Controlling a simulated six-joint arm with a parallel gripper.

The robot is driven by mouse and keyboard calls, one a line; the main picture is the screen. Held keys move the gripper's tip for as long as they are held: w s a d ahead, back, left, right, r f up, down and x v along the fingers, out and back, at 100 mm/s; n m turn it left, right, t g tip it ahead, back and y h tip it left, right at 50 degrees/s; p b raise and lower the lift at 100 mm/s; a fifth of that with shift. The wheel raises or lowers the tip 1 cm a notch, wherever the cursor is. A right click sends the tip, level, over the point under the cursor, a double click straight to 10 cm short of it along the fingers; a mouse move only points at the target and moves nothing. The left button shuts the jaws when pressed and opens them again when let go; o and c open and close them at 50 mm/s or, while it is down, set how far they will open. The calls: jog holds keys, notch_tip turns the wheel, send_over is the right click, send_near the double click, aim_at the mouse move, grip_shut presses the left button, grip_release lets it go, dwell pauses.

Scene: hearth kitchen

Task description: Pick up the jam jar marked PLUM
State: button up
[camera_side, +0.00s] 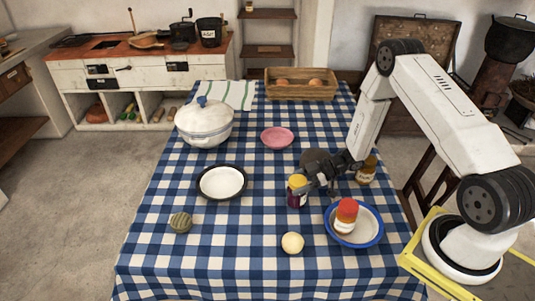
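A jar with a yellow lid and dark purple contents (297,194) stands upright on the checked tablecloth near the middle. My gripper (306,186) reaches in low from the right, and its fingertips are at this jar, overlapping its right side. I cannot tell whether the fingers are closed on it. An amber jar (367,172) stands to the right behind my wrist, partly hidden. A red-lidded jar (346,216) stands on a blue-rimmed plate (374,236) at the front right. The labels are too small to read, so PLUM cannot be made out.
A black-rimmed white plate (221,183) lies left of the purple jar. A pale round item (292,243) and a striped green one (181,222) are in front.

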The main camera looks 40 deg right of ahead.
grip_shut()
jog(key=shift+r, duration=0.15)
jog(key=shift+r, duration=0.75)
jog(key=s+a+r, duration=0.1)
jog(key=s+r, duration=1)
jog(key=s, duration=0.3)
jog(key=shift+a, duration=0.25)
jog(key=shift+r, duration=0.1)
